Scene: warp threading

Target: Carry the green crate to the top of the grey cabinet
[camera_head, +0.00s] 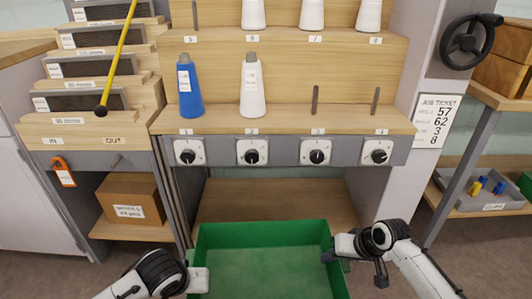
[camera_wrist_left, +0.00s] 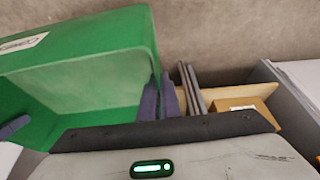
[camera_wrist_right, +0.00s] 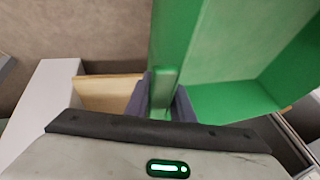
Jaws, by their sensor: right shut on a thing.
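The green crate (camera_head: 265,232) is at the bottom middle of the head view, in front of the wooden rack; it looks empty, and its near part is cut off. A white label shows on it in the left wrist view (camera_wrist_left: 85,85). My right gripper (camera_head: 337,253) is shut on the crate's right wall, which is between its fingers in the right wrist view (camera_wrist_right: 160,100). My left gripper (camera_head: 199,280) is at the crate's left wall, its fingers close together around it. A light grey cabinet (camera_head: 38,180) with a wooden top stands at the left edge.
A blue cone (camera_head: 189,90) and a white cone (camera_head: 252,88) stand on the rack above several dials. A cardboard box (camera_head: 130,198) is on a low shelf at left. A grey tray (camera_head: 490,195) and a handwheel (camera_head: 467,42) are at right. Open shelf space is behind the crate.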

